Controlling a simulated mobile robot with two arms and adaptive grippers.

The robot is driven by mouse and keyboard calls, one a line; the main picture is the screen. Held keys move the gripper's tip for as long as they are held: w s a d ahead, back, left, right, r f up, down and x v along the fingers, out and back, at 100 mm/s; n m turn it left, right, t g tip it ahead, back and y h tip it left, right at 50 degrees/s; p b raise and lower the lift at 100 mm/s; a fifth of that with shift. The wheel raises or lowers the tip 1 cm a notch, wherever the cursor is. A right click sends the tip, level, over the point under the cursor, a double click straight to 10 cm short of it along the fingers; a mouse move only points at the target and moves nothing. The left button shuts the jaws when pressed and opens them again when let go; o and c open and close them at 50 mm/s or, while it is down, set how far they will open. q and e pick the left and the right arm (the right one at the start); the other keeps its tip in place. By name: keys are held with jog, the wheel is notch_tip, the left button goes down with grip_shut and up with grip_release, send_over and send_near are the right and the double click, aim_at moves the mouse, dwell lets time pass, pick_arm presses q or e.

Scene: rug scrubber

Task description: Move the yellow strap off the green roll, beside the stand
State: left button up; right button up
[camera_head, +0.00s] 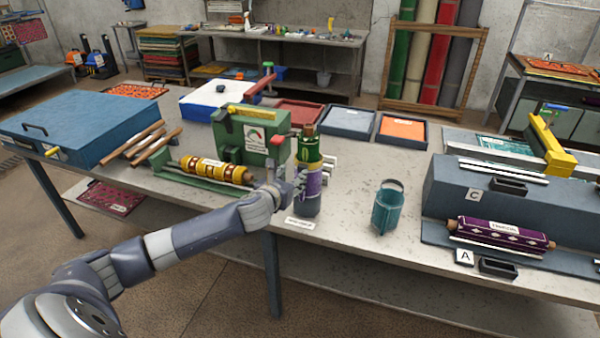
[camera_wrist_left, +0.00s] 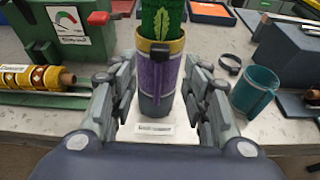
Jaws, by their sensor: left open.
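The green roll (camera_head: 308,148) stands upright near the table's front edge, with a leaf pattern in the left wrist view (camera_wrist_left: 162,20). The yellow strap (camera_head: 308,166) is around the roll; a dark buckle-like piece shows on the strap in the left wrist view (camera_wrist_left: 174,47). Below it are a purple band (camera_head: 314,184) and a grey-blue cylindrical base (camera_head: 307,206), perhaps the stand. My left gripper (camera_wrist_left: 155,95) is open, its fingers on either side of the purple band. I cannot tell whether they touch it. My right gripper is not in view.
A green machine (camera_head: 252,138) and a yellow-wrapped roll (camera_head: 215,172) are to the left. A grey bench unit (camera_head: 450,190) holds a purple roll (camera_head: 500,234) farther right.

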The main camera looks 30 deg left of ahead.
aim_at(302, 168)
pick_arm(q)
jog(key=b+x, duration=0.3)
jog(key=x, duration=0.2)
jog(key=shift+w+a+f+b, duration=0.1)
jog(key=shift+f+b, duration=0.2)
jog(key=shift+b, duration=0.1)
jog(key=x, duration=0.2)
jog(key=shift+w+r, duration=0.1)
jog(key=shift+w, duration=0.3)
jog(key=shift+w+a+f, duration=0.15)
jog(key=shift+w+f, duration=0.05)
jog(key=shift+w, duration=0.5)
